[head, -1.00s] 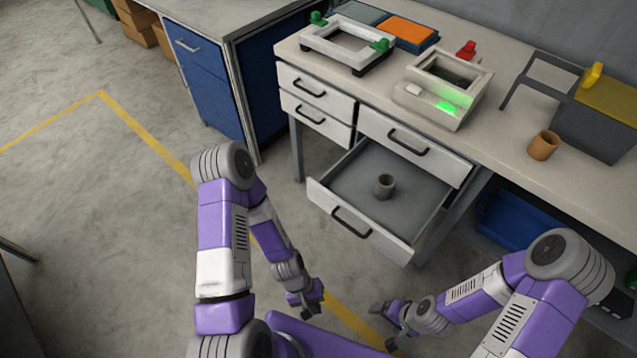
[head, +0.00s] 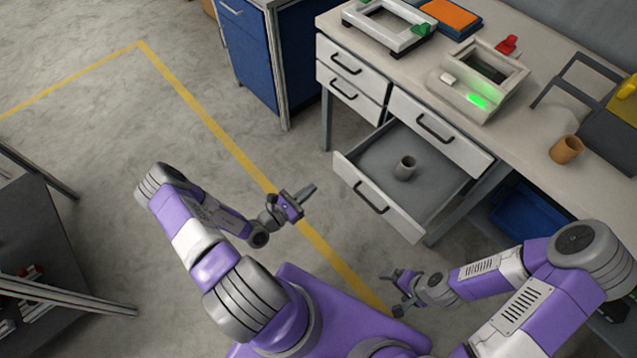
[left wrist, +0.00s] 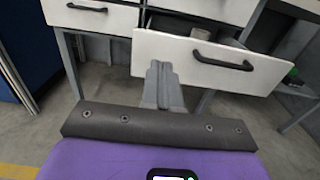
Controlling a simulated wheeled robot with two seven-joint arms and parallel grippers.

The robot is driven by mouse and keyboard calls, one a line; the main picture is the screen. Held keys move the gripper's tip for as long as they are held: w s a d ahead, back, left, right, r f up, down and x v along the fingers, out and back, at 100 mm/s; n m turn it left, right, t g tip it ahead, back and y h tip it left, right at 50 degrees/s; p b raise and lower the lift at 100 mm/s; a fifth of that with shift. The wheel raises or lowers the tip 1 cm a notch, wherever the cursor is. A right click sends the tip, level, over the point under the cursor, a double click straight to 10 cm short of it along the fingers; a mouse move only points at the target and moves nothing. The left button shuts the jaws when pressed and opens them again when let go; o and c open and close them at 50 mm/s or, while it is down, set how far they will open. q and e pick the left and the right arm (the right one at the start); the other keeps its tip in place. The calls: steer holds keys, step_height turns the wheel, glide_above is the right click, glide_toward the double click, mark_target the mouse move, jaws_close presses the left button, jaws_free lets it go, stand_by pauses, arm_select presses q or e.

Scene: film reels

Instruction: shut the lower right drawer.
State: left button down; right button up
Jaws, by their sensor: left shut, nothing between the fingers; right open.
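The lower right drawer (head: 400,222) of the white bench stands pulled out, with a small grey cup (head: 405,167) inside it. Its white front with a dark handle (head: 371,197) also shows in the left wrist view (left wrist: 165,52). My left gripper (head: 309,190) is shut and empty, to the left of the drawer front and apart from it in the head view. In the left wrist view its closed fingers (left wrist: 160,75) point toward the drawer front, overlapping its lower left part. My right gripper (head: 399,289) is open and empty, below the drawer in the picture.
The upper right drawer (head: 437,127) and both left drawers (head: 350,82) are shut. A machine with a green light (head: 478,88), a frame (head: 390,28) and an orange-brown cup (head: 566,149) stand on the bench top. A blue cabinet (head: 250,55) is at the back.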

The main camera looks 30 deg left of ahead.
mark_target(345, 164)
arm_select(q)
steer(key=b+x, duration=0.3)
steer(key=x, duration=0.8)
steer(key=shift+w+d+f, duration=0.1)
steer(key=shift+f, duration=0.1)
steer(key=shift+w+d+r, duration=0.1)
steer(key=shift+w+d, duration=0.1)
steer(key=shift+w, duration=0.35)
